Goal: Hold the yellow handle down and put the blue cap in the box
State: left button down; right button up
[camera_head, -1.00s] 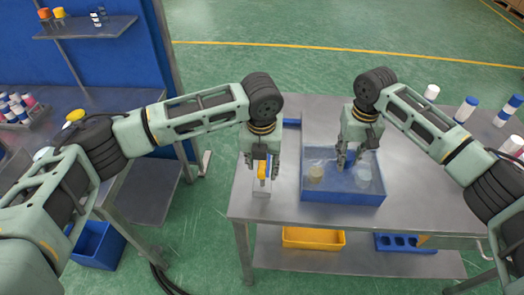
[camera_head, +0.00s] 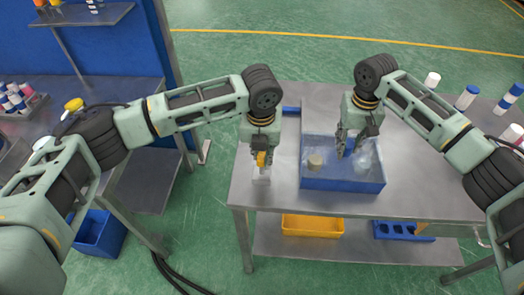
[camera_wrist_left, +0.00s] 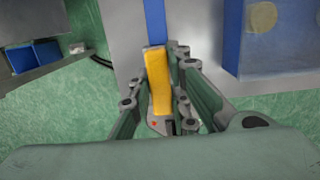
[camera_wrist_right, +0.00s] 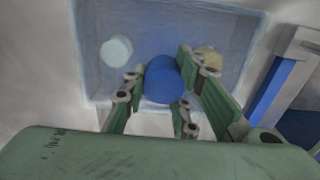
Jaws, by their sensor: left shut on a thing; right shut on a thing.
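The yellow handle (camera_head: 261,158) is at the table's left side, on a grey device (camera_head: 262,176). My left gripper (camera_head: 260,152) is shut on it; in the left wrist view the handle (camera_wrist_left: 158,82) lies between the fingers. My right gripper (camera_head: 349,149) is over the blue see-through box (camera_head: 343,185), pointing down. It is shut on the blue cap (camera_wrist_right: 164,82), which shows between its fingers in the right wrist view, with the box floor (camera_wrist_right: 150,35) behind it. I cannot tell the cap's exact height above the floor.
The box also holds a cream round piece (camera_head: 315,161) and a pale round piece (camera_wrist_right: 116,50). White and blue bottles (camera_head: 467,97) stand at the table's right. A yellow bin (camera_head: 312,225) is on the lower shelf. A side bench (camera_head: 120,92) is at left.

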aim_at(262, 174)
pick_arm(q)
jog(key=shift+f, duration=0.1)
jog(key=shift+s+f+b, duration=0.1)
jog(key=shift+f+b, duration=0.45)
jog(key=shift+f, duration=1)
pick_arm(e)
jog(key=shift+f, duration=0.5)
pick_arm(q)
jog(key=shift+f+p, duration=0.1)
jog(key=shift+p, duration=0.2)
pick_arm(e)
jog(key=shift+r, duration=0.25)
pick_arm(q)
jog(key=shift+s+f, duration=0.2)
jog(key=shift+f, duration=0.05)
pick_arm(e)
jog(key=s+n, duration=0.1)
jog(key=s+r+n, duration=0.1)
jog(key=n, duration=0.1)
jog(key=shift+s+r+n, duration=0.25)
jog(key=shift+r+n, duration=0.05)
jog(key=shift+s+f+n, duration=0.2)
jog(key=shift+f+n, duration=0.05)
jog(key=shift+n, duration=0.15)
notch_tip(262, 174, down, 9)
